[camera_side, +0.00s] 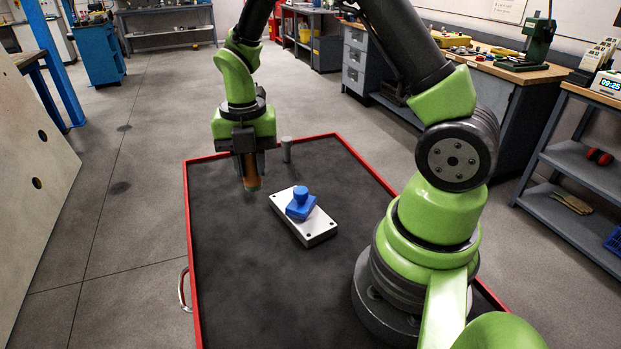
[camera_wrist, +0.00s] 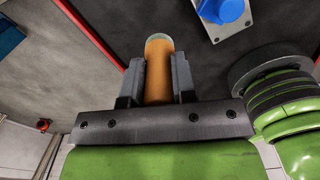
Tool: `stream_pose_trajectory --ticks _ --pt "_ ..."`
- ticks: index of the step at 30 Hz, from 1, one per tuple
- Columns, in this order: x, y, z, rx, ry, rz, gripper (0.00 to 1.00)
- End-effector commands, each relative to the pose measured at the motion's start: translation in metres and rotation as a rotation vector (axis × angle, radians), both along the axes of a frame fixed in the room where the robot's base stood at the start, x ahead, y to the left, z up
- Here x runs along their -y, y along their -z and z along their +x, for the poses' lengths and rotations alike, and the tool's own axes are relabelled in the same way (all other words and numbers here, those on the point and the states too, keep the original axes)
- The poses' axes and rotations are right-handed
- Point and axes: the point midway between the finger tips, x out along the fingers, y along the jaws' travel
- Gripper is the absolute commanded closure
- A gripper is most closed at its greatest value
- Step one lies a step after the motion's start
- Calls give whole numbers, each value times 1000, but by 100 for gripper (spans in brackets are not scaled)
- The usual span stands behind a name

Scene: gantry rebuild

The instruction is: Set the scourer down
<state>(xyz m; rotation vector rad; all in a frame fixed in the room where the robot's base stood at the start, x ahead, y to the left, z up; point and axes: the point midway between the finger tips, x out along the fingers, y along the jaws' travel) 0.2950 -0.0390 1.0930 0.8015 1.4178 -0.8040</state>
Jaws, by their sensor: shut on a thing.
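The scourer is an orange-brown piece with a greenish lower end (camera_side: 251,179). It hangs upright from my gripper (camera_side: 247,163) in the side view. In the wrist view the scourer (camera_wrist: 158,75) shows as an orange rounded body between the two dark fingers of my gripper (camera_wrist: 157,82), its pale end pointing away from the palm. The fingers are shut on its sides. Its lower end appears to be over the dark table top (camera_side: 235,270); the gap beneath it is hard to judge.
A white plate (camera_side: 318,233) with a blue knobbed piece (camera_side: 300,205) on it lies right of the scourer; both show in the wrist view's upper right. A short grey post (camera_side: 286,149) stands behind. A red rim (camera_side: 191,240) edges the table. The front left is clear.

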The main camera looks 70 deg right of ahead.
Motion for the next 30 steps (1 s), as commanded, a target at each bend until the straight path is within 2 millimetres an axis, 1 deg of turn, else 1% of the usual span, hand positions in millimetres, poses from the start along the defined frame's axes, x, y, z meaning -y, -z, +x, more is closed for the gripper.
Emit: stream_pose_trajectory --ticks 1,2,3,5,6,9,12,15,18,20,25,30 --pt "28 0 5 2 116 -1 98" --pt "44 0 7 2 181 -1 98" --pt "65 0 8 2 268 -1 98" --pt "96 0 7 1 396 -1 98" --pt "115 0 4 1 474 -1 98" --pt "159 -1 -7 1 653 -2 98" --pt "192 -1 -19 1 788 -2 98" --pt "213 -2 -30 1 877 -1 98" --pt "223 2 -36 0 922 -1 98" --pt "225 10 -38 -3 934 1 98" --pt "225 42 -38 -3 934 1 98" --pt "225 60 -37 0 933 1 98"
